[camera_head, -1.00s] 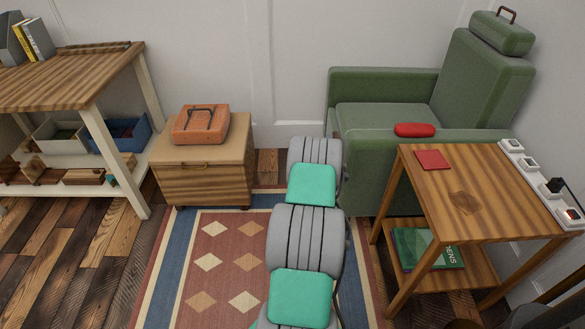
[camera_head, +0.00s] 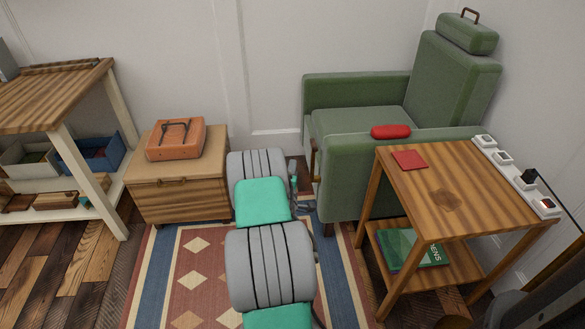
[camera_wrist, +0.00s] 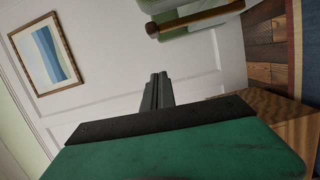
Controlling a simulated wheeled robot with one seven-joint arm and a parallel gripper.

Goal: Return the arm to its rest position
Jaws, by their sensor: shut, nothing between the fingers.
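My arm (camera_head: 268,262), grey with green panels, reaches away from me over the rug in the head view. The fingers point toward the white panelled wall and touch nothing that I can see.
A wooden chest (camera_head: 180,197) with an orange case (camera_head: 176,140) stands left of the arm. A green armchair (camera_head: 350,165) and a wooden side table (camera_head: 480,190) stand right. A workbench (camera_head: 60,95) is far left. A framed picture (camera_wrist: 48,54) hangs on the wall.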

